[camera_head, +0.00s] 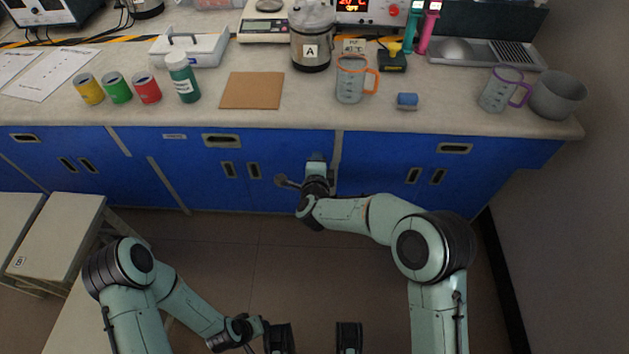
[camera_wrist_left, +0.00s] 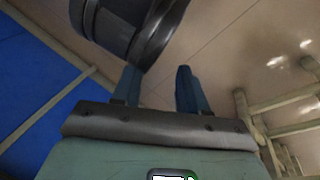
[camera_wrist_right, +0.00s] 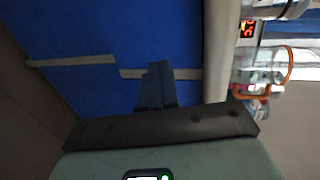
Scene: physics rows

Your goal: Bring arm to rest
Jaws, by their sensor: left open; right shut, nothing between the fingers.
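My right arm reaches forward from the lower right in the head view. Its gripper (camera_head: 316,160) is in front of the blue cabinet fronts, below the bench top's front edge. In the right wrist view its two fingers (camera_wrist_right: 155,82) are together with nothing between them. My left arm comes in at the lower left and is bent low over the floor. In the left wrist view the left gripper (camera_wrist_left: 157,88) has its fingers apart and empty. Its fingertips are not clear in the head view.
Stools (camera_head: 60,232) stand at left. Floor between my arms is clear.

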